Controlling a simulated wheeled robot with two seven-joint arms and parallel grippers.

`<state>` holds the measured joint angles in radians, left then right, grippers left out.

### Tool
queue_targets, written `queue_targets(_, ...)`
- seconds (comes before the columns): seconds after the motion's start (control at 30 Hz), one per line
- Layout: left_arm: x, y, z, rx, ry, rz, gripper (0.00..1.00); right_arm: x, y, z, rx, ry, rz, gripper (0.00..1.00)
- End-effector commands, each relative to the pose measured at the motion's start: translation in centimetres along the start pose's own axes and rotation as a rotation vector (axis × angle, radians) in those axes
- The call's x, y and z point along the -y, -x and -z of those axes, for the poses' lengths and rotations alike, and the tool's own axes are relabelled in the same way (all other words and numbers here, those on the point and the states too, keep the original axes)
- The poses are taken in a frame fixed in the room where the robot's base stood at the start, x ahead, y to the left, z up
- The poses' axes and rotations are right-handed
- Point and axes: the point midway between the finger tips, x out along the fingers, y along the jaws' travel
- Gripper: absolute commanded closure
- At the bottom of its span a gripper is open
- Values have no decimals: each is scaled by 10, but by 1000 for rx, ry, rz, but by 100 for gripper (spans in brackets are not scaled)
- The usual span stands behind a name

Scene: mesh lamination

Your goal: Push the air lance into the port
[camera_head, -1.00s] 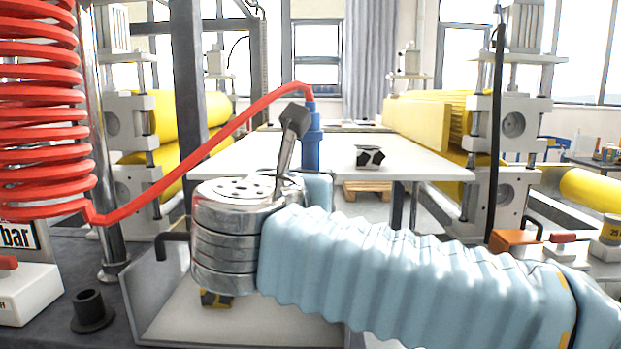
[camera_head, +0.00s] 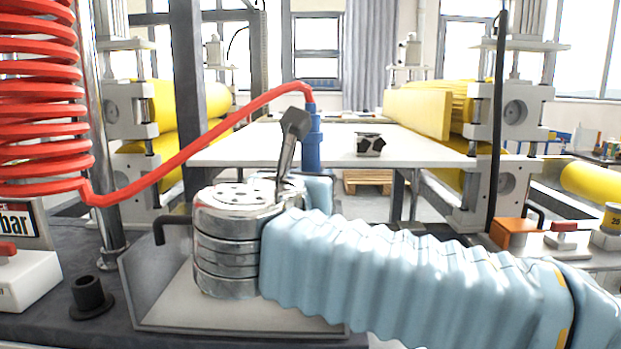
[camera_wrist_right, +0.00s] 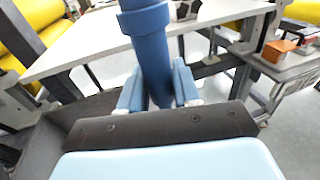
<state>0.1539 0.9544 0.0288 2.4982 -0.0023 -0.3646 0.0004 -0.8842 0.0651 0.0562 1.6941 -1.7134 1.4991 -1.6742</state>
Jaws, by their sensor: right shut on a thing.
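The air lance (camera_head: 312,145) is a blue upright tube with a thicker collar and a red hose (camera_head: 215,135) at its top. My right gripper (camera_wrist_right: 158,88) is shut on it, with pale blue fingers on both sides of the tube in the right wrist view. There the lance (camera_wrist_right: 152,45) looks nearly upright. In the head view my right wrist and arm hide the lance's lower end. No port is plainly seen below the lance. A black open-topped socket (camera_head: 90,296) stands on the dark bench at left; I cannot tell if it is the port. My left gripper is not in view.
A red coiled hose (camera_head: 40,110) hangs beside a metal post at left. A grey angled tray (camera_head: 165,305) lies under my wrist. A white table (camera_head: 420,150) with a black-and-white block (camera_head: 370,144) stands behind, between yellow rollers. An orange box (camera_head: 512,233) is at right.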

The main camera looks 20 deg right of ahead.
Motion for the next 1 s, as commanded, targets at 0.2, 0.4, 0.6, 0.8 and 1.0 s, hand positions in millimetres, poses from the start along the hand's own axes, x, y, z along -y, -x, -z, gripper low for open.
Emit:
queue_targets(0.2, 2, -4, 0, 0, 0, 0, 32, 0, 0, 6, 1, -1, 0, 100)
queue_targets(0.4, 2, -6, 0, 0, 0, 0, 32, 0, -1, 11, 1, -1, 0, 100)
queue_targets(0.6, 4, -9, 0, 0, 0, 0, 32, 0, -1, 16, 1, -1, 0, 100)
queue_targets(0.8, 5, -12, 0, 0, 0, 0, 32, 0, -1, 21, 1, 0, 0, 100)
queue_targets(1.0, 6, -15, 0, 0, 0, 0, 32, 0, -2, 26, 1, -1, 0, 100)
